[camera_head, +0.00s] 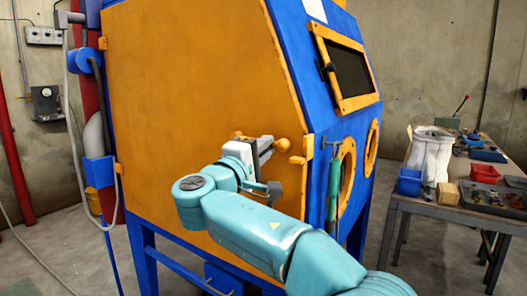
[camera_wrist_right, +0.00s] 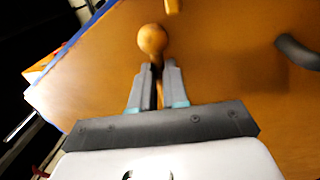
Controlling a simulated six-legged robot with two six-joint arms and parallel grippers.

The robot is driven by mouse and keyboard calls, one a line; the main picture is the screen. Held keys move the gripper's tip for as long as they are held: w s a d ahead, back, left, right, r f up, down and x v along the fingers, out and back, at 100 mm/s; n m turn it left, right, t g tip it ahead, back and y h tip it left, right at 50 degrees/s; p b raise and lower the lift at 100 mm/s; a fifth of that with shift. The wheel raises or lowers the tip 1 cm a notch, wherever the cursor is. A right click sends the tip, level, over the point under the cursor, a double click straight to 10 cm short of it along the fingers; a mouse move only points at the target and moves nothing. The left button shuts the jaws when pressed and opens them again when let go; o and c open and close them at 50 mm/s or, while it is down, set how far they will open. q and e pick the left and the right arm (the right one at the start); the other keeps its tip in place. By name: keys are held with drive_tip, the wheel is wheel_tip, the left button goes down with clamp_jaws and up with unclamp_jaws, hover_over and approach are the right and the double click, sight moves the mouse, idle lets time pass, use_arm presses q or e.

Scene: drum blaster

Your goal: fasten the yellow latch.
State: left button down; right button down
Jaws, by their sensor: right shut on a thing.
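The yellow latch shows as a round-ended lever (camera_head: 282,145) on the orange door (camera_head: 190,75) of the blue blasting cabinet, near the door's right edge. My right gripper (camera_head: 266,147) is at the door, shut on the latch lever. In the right wrist view the latch's round knob (camera_wrist_right: 152,40) sticks out beyond the fingertips (camera_wrist_right: 157,68), and its thin shaft runs between the fingers. The gripper and arm hide part of the latch in the head view. My left gripper is not in view.
A yellow block (camera_head: 309,145) sits at the door's right edge. A dark curved handle (camera_wrist_right: 298,52) shows on the door in the wrist view. At the right, a workbench (camera_head: 424,207) carries a blue bin (camera_head: 409,182) and other items. A grey hose hangs left of the cabinet.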

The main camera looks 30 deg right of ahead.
idle(0.4)
drive_tip(key=c, duration=1.1)
unclamp_jaws()
drive_tip(key=shift+w+f, duration=0.1)
drive_tip(key=shift+f, duration=0.05)
drive_tip(key=v, duration=1.6)
drive_tip(key=shift+a+b, duration=0.2)
drive_tip(key=shift+b, duration=0.15)
